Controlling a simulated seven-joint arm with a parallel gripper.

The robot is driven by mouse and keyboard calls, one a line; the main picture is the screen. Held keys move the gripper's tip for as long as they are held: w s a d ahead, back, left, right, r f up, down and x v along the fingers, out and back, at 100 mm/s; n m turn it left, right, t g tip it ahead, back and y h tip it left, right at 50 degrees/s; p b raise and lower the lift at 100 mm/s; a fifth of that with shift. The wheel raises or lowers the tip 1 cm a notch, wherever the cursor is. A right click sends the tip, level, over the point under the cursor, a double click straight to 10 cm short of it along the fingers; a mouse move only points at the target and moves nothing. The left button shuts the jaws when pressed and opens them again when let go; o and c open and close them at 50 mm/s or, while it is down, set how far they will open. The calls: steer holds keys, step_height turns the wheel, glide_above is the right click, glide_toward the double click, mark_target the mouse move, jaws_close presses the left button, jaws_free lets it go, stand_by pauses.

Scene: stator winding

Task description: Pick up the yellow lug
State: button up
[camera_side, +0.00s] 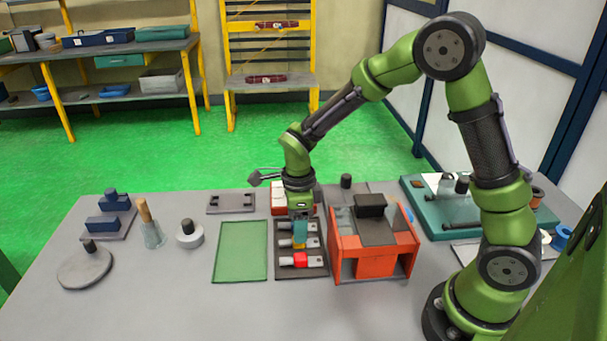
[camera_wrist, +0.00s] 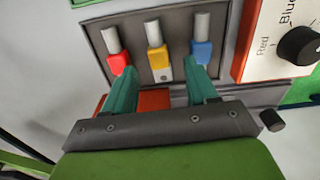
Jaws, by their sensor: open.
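The yellow lug (camera_wrist: 160,66) lies in the middle slot of a dark tray (camera_wrist: 92,32), with its pale metal barrel pointing away from my gripper. A red lug (camera_wrist: 118,63) lies to its left and a blue lug (camera_wrist: 201,50) to its right. My gripper (camera_wrist: 163,72) is open and empty, its teal fingers on either side of the yellow lug in the wrist view. I cannot tell whether the fingers touch anything. In the side view my gripper (camera_side: 299,240) is low over the tray (camera_side: 318,272). The yellow lug is mostly hidden there; the red lug (camera_side: 301,260) shows in front.
An orange box (camera_side: 347,245) stands close to the right of the tray. Its panel with a black knob and the words Red and Blue shows in the wrist view (camera_wrist: 268,50). A green mat (camera_side: 240,252) lies clear on the left.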

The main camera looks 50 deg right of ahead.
step_height(320, 180, down, 3)
steer(key=shift+a+f, duration=0.15)
steer(key=shift+f, duration=0.05)
jaws_close()
stand_by(0.3)
steer(key=shift+r, duration=0.1)
